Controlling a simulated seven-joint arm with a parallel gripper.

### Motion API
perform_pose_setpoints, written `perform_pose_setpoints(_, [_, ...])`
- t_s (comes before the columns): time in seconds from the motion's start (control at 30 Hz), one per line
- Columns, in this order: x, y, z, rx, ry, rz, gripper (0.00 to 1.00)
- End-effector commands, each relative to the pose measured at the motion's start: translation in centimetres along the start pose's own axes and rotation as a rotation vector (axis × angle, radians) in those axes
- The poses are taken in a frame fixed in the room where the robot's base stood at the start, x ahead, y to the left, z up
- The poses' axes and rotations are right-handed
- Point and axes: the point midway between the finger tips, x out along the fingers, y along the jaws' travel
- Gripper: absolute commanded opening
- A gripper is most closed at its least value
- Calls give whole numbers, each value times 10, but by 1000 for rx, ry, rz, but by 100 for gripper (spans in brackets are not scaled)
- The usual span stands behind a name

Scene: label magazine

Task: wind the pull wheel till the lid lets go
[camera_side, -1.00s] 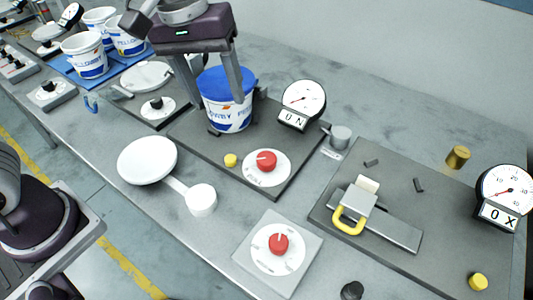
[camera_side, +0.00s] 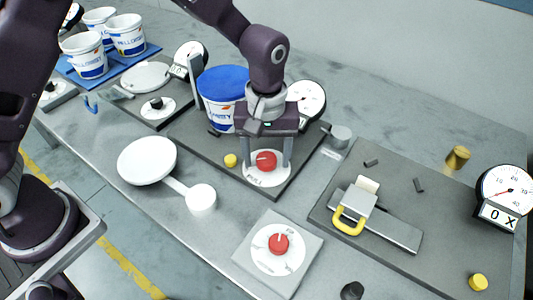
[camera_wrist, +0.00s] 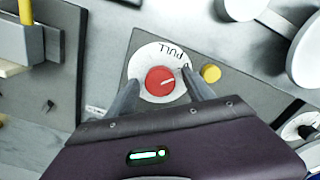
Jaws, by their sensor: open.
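The pull wheel is a red knob (camera_side: 264,160) with a pale pointer line, on a round white dial marked PULL (camera_wrist: 150,60). My gripper (camera_side: 267,165) is over the dial, pointing down, with one finger on each side of the knob. In the wrist view the red knob (camera_wrist: 160,81) sits between the spread fingers, with gaps visible on both sides. The gripper is open and holds nothing. The white tub with a blue lid (camera_side: 222,80) stands behind the gripper on the same dark plate. The lid is on the tub. The gauge (camera_side: 306,97) beside it is partly hidden by my arm.
A yellow button (camera_side: 231,160) is left of the dial. A second red knob (camera_side: 278,243) sits on a separate plate in front. A yellow-handled slide (camera_side: 349,222) and another gauge (camera_side: 506,188) are at right. White tubs (camera_side: 126,36) stand back left.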

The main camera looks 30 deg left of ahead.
Motion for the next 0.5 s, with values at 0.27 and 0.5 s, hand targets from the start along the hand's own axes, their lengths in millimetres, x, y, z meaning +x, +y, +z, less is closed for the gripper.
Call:
perform_pose_setpoints(0.27, [0,0,0,0,0,0,10])
perform_pose_setpoints(0.5, [-1,0,0,11,0,0,0])
